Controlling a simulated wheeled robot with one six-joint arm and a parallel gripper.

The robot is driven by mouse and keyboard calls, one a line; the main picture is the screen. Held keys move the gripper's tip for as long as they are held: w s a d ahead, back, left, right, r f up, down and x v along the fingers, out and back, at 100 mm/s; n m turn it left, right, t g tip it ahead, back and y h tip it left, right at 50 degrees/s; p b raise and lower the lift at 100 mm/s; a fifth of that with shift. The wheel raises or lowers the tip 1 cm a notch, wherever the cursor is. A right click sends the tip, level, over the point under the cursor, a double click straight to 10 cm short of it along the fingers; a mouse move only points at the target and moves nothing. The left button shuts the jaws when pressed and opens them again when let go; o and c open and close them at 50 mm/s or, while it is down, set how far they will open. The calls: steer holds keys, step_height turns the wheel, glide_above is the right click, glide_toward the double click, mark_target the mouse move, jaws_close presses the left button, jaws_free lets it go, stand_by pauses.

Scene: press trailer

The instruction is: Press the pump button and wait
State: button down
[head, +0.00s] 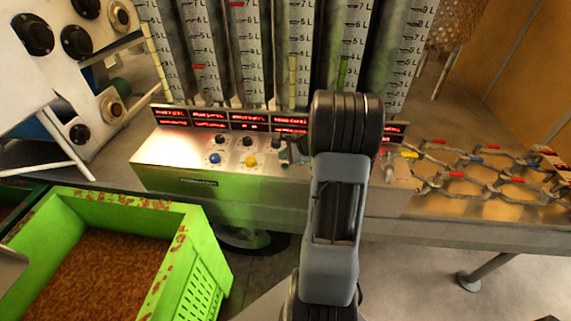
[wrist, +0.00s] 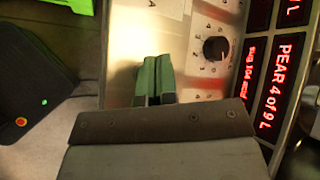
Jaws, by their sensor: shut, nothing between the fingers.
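The control panel (head: 165,155) is a pale metal console with red-lit displays (head: 205,119) along its back. A blue button (head: 214,158) and a yellow button (head: 250,161) sit on its top, with small knobs behind them. My gripper has green fingers that are closed together with nothing between them, in the wrist view (wrist: 154,78). They are over the panel face, beside a black knob (wrist: 215,49) and a display reading "PEAR 4 of 9 L" (wrist: 276,87). My arm covers part of the panel in the head view. I cannot tell whether the fingertips touch a button.
Tall graduated tubes (head: 233,50) stand behind the panel. A green crate (head: 195,240) of brown pulp stands at lower left. A metal rack with coloured clips (head: 480,175) lies on the bench to the right. White machinery (head: 60,80) stands at left.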

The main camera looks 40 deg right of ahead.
steer(key=shift+r+p, duration=1.05)
steer(key=shift+r, duration=0.85)
step_height(320, 180, up, 10)
steer(key=p, duration=0.7)
glide_above(285, 167)
steer(key=shift+w+d, duration=0.1)
